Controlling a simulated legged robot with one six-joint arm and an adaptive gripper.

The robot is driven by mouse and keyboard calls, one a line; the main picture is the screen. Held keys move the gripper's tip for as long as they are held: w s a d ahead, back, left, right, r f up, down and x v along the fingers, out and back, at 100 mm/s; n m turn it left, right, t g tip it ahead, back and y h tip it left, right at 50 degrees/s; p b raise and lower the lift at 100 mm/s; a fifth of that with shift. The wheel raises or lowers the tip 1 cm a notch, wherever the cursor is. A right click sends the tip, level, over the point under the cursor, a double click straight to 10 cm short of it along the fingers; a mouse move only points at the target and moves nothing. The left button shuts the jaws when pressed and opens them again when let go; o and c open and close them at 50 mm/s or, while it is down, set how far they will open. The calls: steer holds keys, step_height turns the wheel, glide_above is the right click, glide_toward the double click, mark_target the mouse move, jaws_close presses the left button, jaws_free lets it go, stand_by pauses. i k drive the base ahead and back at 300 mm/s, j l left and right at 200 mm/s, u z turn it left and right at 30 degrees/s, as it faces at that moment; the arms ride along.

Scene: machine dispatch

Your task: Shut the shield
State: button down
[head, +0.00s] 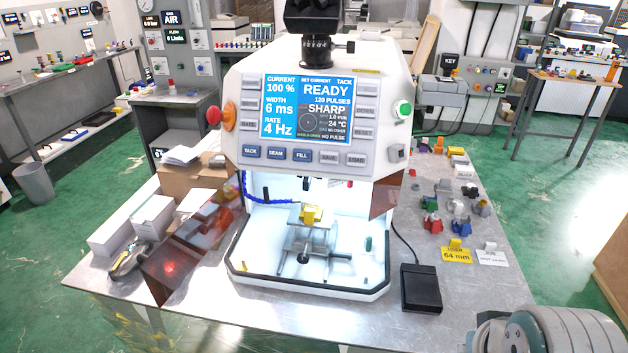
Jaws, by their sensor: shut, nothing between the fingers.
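The welding machine (240,90) stands on the bench with its lit work chamber (270,230) facing me. A dark amber, see-through shield panel (190,248) stands swung out to the left of the chamber, so the front is open. Another amber panel (384,198) shows at the chamber's right side. Small green text on the screen (305,110) appears to read shield open. A yellow part (311,214) sits on a metal fixture inside the chamber. A grey rounded piece of my arm shows at the bottom right. My gripper's fingers are not in view.
A black foot pedal (421,288) with a cable lies right of the chamber. Several small coloured parts and a yellow 64 mm card (456,255) lie farther right. White boxes (151,218) and a tape-like tool (129,260) lie left of the shield.

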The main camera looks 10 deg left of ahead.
mark_target(163, 272)
steer(key=u, duration=0.55)
steer(key=j+z, duration=0.2)
steer(key=j, duration=0.4)
steer(key=j+z, duration=0.2)
steer(key=j, duration=0.4)
steer(key=j+z, duration=0.25)
steer(key=j, duration=0.4)
steer(key=k+j+z, duration=0.2)
steer(key=j, duration=0.35)
steer(key=j+z, duration=0.2)
steer(key=j, duration=0.45)
steer(key=l, duration=0.3)
